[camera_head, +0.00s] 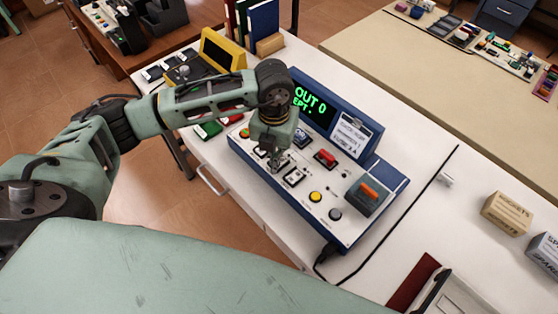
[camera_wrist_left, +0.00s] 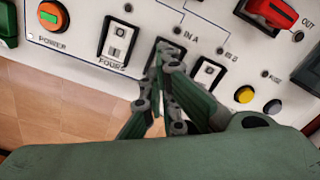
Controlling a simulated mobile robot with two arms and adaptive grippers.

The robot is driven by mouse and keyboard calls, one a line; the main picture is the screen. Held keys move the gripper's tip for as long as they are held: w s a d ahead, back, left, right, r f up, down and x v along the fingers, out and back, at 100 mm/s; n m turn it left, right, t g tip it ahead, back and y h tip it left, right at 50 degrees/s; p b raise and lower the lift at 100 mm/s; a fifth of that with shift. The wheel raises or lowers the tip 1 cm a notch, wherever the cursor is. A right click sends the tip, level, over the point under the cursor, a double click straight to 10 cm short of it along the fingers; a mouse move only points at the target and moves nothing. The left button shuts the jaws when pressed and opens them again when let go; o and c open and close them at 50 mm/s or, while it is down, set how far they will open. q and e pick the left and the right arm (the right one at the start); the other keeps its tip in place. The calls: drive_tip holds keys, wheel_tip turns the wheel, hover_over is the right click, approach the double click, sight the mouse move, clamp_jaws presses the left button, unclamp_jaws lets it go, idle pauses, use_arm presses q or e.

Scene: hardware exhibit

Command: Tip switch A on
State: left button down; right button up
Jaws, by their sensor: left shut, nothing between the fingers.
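A blue-framed control panel (camera_head: 334,212) lies on the white table. Its IN A label shows in the left wrist view (camera_wrist_left: 187,34). The rocker switch beside that label, switch A, is mostly covered by my left gripper's fingers. My left gripper (camera_head: 276,164) is shut and empty, pointing down at this switch. In the left wrist view its fingertips (camera_wrist_left: 163,47) are over the switch plate; I cannot tell whether they touch it or which way the rocker is tipped. The neighbouring IN B rocker (camera_wrist_left: 207,72) is uncovered. My right gripper is not in view.
A black cable (camera_head: 395,215) crosses the table.

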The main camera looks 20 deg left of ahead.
use_arm(q)
drive_tip(key=shift+f+b, duration=0.45)
drive_tip(key=shift+f, duration=0.1)
drive_tip(key=shift+s, duration=0.1)
drive_tip(key=shift+r+p, duration=0.65)
drive_tip(key=shift+r, duration=0.2)
drive_tip(key=shift+r+p, duration=1.5)
drive_tip(key=shift+r, duration=1.2)
drive_tip(key=shift+f, duration=0.1)
